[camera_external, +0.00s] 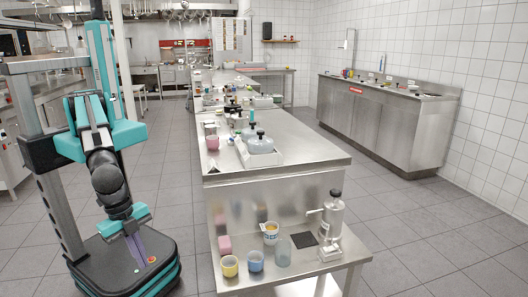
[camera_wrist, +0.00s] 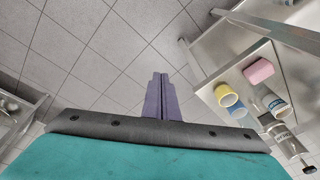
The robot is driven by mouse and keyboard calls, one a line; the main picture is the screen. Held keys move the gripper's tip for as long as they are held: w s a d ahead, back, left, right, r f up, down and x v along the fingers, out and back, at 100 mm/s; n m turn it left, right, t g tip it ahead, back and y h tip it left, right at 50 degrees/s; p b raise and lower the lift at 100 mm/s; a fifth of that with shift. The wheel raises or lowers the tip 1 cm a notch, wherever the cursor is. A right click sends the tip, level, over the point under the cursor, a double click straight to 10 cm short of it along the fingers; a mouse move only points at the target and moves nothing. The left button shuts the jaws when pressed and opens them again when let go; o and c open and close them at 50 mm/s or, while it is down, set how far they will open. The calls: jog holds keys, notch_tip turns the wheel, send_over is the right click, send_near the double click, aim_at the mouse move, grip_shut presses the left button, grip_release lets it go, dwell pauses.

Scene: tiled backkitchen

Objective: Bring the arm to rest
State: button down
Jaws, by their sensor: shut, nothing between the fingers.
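My gripper (camera_external: 133,244) hangs low over my own base at the left of the external view, pointing down, with the arm folded close to my column. In the wrist view my gripper (camera_wrist: 158,82) has its two purple fingers pressed together, shut and empty, over the grey tiled floor. Nothing touches the fingers.
A low steel table (camera_external: 292,262) stands to the right of my base. Tiled floor (camera_external: 172,190) is clear around my base.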

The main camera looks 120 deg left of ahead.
jog(key=s+a+f+g+b, duration=0.1)
jog(key=s+a+f+g, duration=0.3)
jog(key=s+a+f, duration=1.45)
jog(key=s+a+f+g, duration=0.1)
jog(key=s+a+f, duration=0.1)
jog(key=s, duration=0.4)
jog(key=s+a+f+n+g, duration=0.1)
jog(key=s+a+f, duration=0.1)
jog(key=s+f, duration=0.2)
jog(key=s+a+f+g, duration=0.2)
jog(key=s+a+f, duration=0.1)
jog(key=s, duration=0.7)
jog(key=shift+f+n+b, duration=0.4)
jog(key=shift+f, duration=0.15)
